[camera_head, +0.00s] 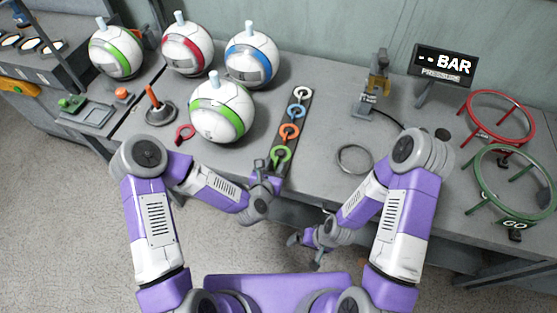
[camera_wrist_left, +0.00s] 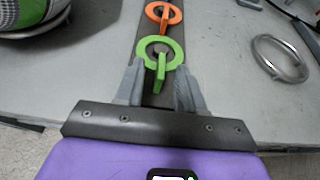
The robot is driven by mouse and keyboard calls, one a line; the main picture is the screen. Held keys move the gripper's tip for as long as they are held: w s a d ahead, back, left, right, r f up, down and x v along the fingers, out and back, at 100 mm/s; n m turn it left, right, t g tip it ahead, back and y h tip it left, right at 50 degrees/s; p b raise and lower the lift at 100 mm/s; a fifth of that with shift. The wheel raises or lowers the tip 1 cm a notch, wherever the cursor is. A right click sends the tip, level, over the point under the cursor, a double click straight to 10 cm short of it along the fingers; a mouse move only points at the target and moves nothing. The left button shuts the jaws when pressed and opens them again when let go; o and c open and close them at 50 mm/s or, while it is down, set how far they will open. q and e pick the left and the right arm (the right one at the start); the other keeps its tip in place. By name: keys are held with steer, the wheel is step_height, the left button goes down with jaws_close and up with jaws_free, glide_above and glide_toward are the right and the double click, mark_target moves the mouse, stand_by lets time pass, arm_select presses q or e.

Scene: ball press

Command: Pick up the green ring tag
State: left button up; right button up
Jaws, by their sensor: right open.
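The green ring tag (camera_head: 281,155) lies at the near end of a dark strip (camera_head: 297,112) on the table. It also shows in the left wrist view (camera_wrist_left: 160,53), its tab pointing toward my gripper. My left gripper (camera_head: 263,175) is just on the near side of the tag. In the left wrist view, the left gripper's fingers (camera_wrist_left: 160,82) are apart, one on each side of the tab, with gaps visible. The ring is just beyond the fingertips. My right gripper (camera_head: 304,246) is open and empty in front of the table's front edge.
Orange (camera_head: 289,131), blue (camera_head: 297,110) and white (camera_head: 303,93) ring tags lie farther along the strip. A green-banded ball (camera_head: 219,112) stands left of it. A metal ring (camera_head: 354,159) lies to the right, with bare table between.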

arm_select(q)
steer(key=shift+x, duration=0.85)
steer(key=shift+c, duration=0.4)
jaws_close()
